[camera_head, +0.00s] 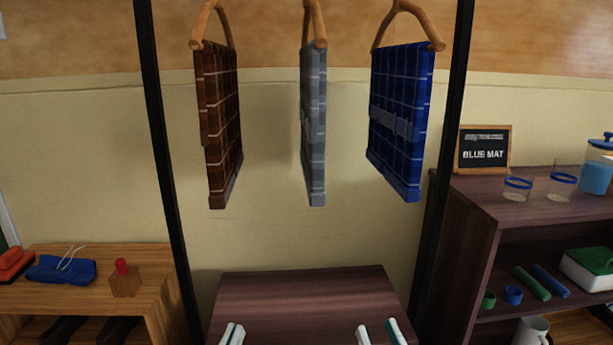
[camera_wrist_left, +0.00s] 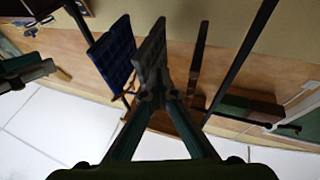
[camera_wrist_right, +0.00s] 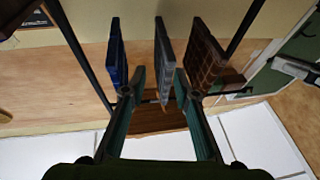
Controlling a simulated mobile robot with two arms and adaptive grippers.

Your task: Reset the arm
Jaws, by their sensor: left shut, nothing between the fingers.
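My left gripper (camera_head: 232,334) is at the bottom of the head view, its fingertips together and empty. In the left wrist view its fingers meet (camera_wrist_left: 158,96) with nothing held. My right gripper (camera_head: 378,334) is to its right, its fingers apart and empty; the gap also shows in the right wrist view (camera_wrist_right: 160,82). Both grippers appear low in front of the rack, below three hanging mats: brown checked (camera_head: 222,120), grey (camera_head: 314,125) and blue (camera_head: 400,120). The mats hang from wooden hangers, apart from both grippers.
Black rack posts (camera_head: 163,150) stand either side. A dark wooden surface (camera_head: 305,290) lies below the mats. A low wooden shelf (camera_head: 150,300) is left. A dark shelf (camera_head: 470,240) at right bears glasses, a jug and a "BLUE MAT" sign (camera_head: 484,149).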

